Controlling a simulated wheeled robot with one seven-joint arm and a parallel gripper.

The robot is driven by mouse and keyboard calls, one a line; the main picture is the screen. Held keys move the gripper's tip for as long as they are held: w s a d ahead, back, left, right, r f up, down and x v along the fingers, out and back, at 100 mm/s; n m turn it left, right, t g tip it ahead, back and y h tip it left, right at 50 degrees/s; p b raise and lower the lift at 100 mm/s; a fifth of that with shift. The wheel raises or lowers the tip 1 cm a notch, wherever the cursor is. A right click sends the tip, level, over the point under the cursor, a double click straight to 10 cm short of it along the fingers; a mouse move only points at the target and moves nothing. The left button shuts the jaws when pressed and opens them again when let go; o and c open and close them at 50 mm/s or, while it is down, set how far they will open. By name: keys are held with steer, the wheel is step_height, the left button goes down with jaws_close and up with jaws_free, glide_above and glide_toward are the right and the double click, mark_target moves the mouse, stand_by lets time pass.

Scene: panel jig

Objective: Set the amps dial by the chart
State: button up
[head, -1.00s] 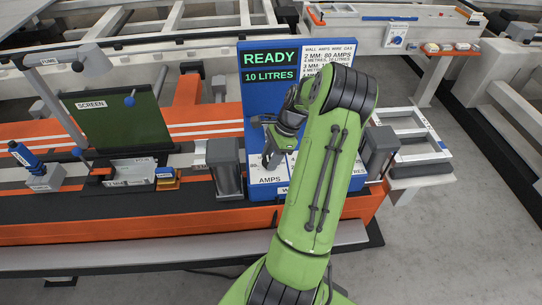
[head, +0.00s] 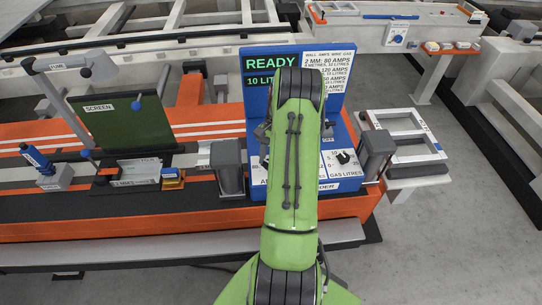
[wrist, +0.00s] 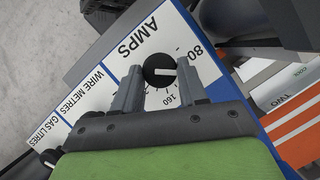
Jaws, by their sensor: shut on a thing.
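The black amps dial (wrist: 155,66) sits on the white AMPS plate in the wrist view. Its white mark points right, between the printed 80 and 160. My gripper (wrist: 162,75) has one finger on each side of the dial and is shut on it. In the head view my arm hides the amps dial and most of the gripper. The blue welder (head: 345,185) shows a READY, 10 LITRES display (head: 262,68), partly covered by my arm. The white chart (head: 328,72) beside it reads 2 MM: 80 AMPS at the top, with a 120 AMPS row below.
The gas litres dial (head: 343,157) is right of my arm. A grey block (head: 228,165) stands left of the welder, another (head: 376,155) right. A white frame (head: 408,135) lies right.

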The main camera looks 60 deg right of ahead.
steer(key=n, duration=0.1)
steer(key=n+g, duration=0.1)
steer(key=n, duration=0.3)
steer(key=shift+w+g+h, duration=0.25)
steer(key=shift+g+h, duration=0.05)
steer(key=shift+h, duration=0.1)
stand_by(0.3)
steer(key=o, duration=1)
steer(key=shift+a, duration=0.1)
steer(key=p+v, duration=0.2)
steer(key=v, duration=1.4)
steer(key=shift+w+a+p, duration=0.1)
steer(key=shift+p, duration=0.25)
steer(key=shift+f, duration=0.1)
